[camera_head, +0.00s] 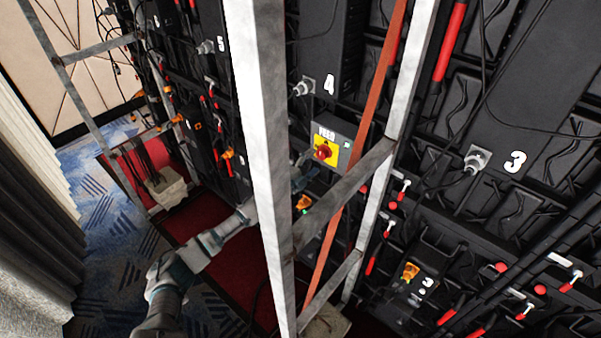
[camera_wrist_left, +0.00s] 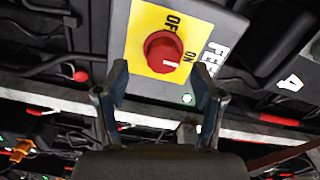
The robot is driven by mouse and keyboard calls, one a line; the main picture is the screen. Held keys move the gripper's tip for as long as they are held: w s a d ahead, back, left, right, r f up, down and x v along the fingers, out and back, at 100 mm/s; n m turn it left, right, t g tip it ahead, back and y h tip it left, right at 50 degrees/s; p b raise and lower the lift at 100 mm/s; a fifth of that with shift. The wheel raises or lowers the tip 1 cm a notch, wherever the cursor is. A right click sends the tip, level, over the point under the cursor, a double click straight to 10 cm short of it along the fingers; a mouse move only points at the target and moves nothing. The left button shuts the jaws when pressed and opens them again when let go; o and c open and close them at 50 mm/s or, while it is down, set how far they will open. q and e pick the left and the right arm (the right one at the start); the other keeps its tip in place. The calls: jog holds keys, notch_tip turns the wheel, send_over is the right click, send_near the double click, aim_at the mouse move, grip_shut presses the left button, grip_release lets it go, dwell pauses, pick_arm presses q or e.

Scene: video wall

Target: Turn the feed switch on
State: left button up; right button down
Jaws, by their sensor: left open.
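The feed switch (camera_head: 323,152) is a red rotary knob on a yellow plate, on a grey box (camera_head: 341,132) labelled FEED fixed to the wall of black panels. In the left wrist view the red knob (camera_wrist_left: 164,51) shows close up, with OFF and ON printed on the yellow plate (camera_wrist_left: 140,35) and a white mark on the knob pointing near ON. My left gripper (camera_head: 303,172) is beside the box, partly hidden by the frame. In the wrist view its two fingers (camera_wrist_left: 160,88) are apart, with the knob just beyond and between the tips. Contact cannot be told. My right gripper is out of view.
A pale metal upright (camera_head: 262,150) stands in front of my left arm, with a slanted crossbar (camera_head: 345,188) just below the box. An orange strap (camera_head: 362,120) runs beside the box. Cables and red-handled levers cover the panels. Open carpet (camera_head: 110,215) lies at left.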

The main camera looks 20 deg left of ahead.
pick_arm(q)
jog(key=v, duration=0.8)
jog(key=shift+s+a, duration=0.2)
jog(key=shift+s, duration=0.05)
jog(key=shift+f, duration=0.1)
